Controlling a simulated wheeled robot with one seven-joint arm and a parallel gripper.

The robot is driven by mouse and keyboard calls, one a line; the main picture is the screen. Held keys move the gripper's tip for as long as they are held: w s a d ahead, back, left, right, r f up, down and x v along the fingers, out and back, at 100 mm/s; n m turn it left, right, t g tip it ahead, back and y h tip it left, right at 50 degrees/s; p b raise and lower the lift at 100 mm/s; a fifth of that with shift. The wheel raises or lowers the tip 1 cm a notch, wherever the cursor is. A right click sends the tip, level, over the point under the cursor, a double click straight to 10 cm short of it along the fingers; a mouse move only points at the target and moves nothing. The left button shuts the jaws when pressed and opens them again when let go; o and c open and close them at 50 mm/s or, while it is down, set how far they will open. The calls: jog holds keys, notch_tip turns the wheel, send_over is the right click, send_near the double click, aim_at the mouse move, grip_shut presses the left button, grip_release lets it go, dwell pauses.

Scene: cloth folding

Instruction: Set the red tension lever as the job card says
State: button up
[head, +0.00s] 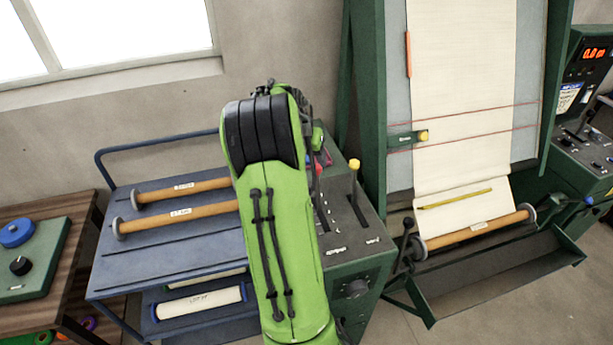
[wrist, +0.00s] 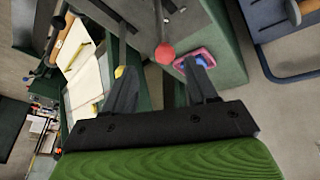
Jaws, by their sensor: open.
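The red tension lever has a round red knob (wrist: 165,53) on a grey rod in the wrist view. The same red knob (head: 318,169) shows just right of my green arm in the head view, on the green lever console (head: 358,262). My gripper (wrist: 160,68) is open and empty, its two black fingers spread on either side of the knob as pictured. The knob appears just beyond the fingertips; I cannot tell whether they touch it. In the head view my arm hides the gripper. No readable job card shows; a small white and blue card (head: 567,98) is on the right-hand machine.
A yellow-knobbed lever (head: 354,165) stands close to the right of the red one. A pink-rimmed blue item (wrist: 195,61) lies by one fingertip. A blue cart (head: 165,252) with wooden rollers stands left. A green frame with cream cloth (head: 462,60) stands right.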

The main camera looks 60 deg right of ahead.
aim_at(316, 174)
jog(key=x, duration=0.6)
jog(key=p+x, duration=0.1)
jog(key=x, duration=0.5)
jog(key=shift+w+d+f, duration=0.15)
jog(key=shift+w+f, duration=0.05)
jog(key=shift+f, duration=0.2)
jog(key=shift+w+f, duration=0.1)
jog(key=shift+f, duration=0.05)
grip_shut()
